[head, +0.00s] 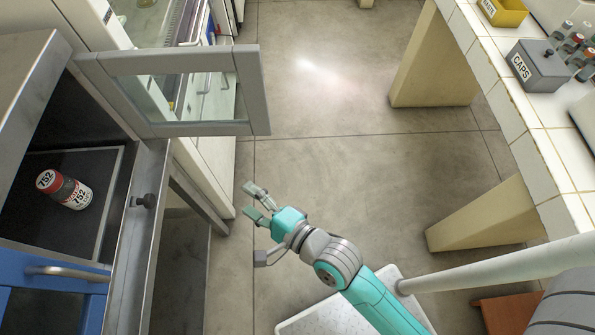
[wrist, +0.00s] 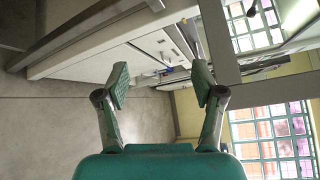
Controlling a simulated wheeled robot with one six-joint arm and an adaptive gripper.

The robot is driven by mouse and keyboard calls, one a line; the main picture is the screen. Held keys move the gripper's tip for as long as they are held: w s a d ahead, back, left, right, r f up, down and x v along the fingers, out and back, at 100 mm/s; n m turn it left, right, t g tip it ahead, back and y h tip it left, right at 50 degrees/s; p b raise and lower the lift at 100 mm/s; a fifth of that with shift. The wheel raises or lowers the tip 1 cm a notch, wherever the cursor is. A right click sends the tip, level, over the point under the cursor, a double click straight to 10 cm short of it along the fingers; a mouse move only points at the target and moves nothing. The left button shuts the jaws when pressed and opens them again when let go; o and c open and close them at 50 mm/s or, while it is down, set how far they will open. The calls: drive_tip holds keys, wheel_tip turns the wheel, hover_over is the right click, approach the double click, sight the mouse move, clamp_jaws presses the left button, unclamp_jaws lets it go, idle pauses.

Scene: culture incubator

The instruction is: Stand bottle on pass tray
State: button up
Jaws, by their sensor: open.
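A bottle (head: 75,195) with a red cap and white labels reading 752 stands, apparently upright, on a dark surface with a pale rim (head: 108,205) inside the steel-edged unit at the left of the head view. I cannot tell whether that surface is the pass tray. My gripper (head: 250,200) is open and empty over the floor, to the right of the unit and well apart from the bottle. In the wrist view its two fingers (wrist: 160,82) are spread with nothing between them. The bottle is not in the wrist view.
A grey-framed glass door (head: 180,92) stands open beyond the bottle. A blue panel with a handle (head: 68,272) is below. A tiled bench (head: 540,150) stands right. The floor between is clear.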

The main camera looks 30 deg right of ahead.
drive_tip(key=s+d+f+n+h, duration=0.3)
drive_tip(key=s+d+n+h, duration=0.2)
drive_tip(key=s+d+n, duration=0.55)
drive_tip(key=s+d+r+n+h, duration=0.1)
drive_tip(key=s+d+r+n, duration=0.1)
drive_tip(key=s, duration=0.5)
drive_tip(key=s+d+r+n+h, duration=0.1)
drive_tip(key=s+d+n, duration=0.2)
drive_tip(key=s, duration=0.4)
drive_tip(key=shift+d+r+n, duration=0.15)
drive_tip(key=shift+r+n, duration=0.2)
drive_tip(key=shift+n, duration=0.3)
drive_tip(key=shift+s, duration=0.1)
drive_tip(key=shift+c, duration=0.2)
